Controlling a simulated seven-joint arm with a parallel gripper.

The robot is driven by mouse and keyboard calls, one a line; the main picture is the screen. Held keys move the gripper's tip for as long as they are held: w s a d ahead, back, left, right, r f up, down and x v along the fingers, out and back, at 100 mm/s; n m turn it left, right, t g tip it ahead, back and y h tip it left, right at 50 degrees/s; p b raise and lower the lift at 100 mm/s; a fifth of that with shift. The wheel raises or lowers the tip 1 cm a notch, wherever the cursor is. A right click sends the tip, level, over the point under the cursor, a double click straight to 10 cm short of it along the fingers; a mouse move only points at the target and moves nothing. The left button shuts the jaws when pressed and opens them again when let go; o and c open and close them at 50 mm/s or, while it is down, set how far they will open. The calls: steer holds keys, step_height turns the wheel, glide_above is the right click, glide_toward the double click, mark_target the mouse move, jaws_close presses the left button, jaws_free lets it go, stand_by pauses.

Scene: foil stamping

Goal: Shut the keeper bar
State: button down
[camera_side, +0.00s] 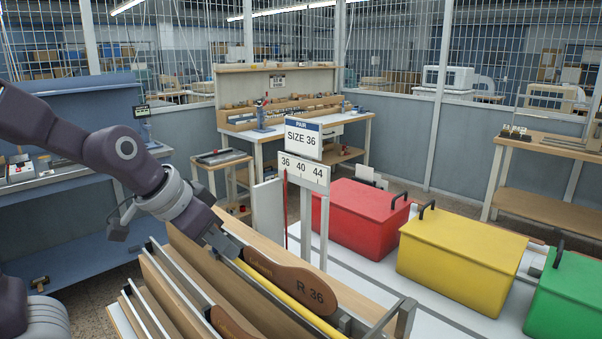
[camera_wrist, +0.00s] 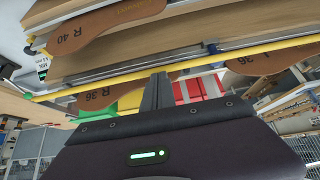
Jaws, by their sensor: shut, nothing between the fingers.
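The keeper bar is a long yellow bar (camera_side: 290,301) running along the rack of wooden boards, in front of the brown sole template marked R 36 (camera_side: 290,283). In the wrist view the yellow bar (camera_wrist: 110,83) crosses the picture from lower left to upper right. My gripper (camera_side: 228,250) is shut and empty at the rack's upper left end, close to the bar's far end. In the wrist view my fingertips (camera_wrist: 158,80) are together, beside the bar at its middle. I cannot tell whether they touch it. The bar's near end is cut off in the side view.
Red (camera_side: 357,214), yellow (camera_side: 461,245) and green (camera_side: 568,296) lidded bins stand on a white table to the right. A sign reading SIZE 36 (camera_side: 304,138) stands behind the rack. More boards with brown templates (camera_wrist: 87,35) fill the rack.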

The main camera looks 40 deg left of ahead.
steer(key=v, duration=0.7)
steer(key=s+d+f+g, duration=0.1)
steer(key=s+d+f, duration=0.2)
steer(key=s, duration=0.6)
steer(key=shift+s+d, duration=0.3)
steer(key=shift+d, duration=0.75)
steer(key=shift+f, duration=0.1)
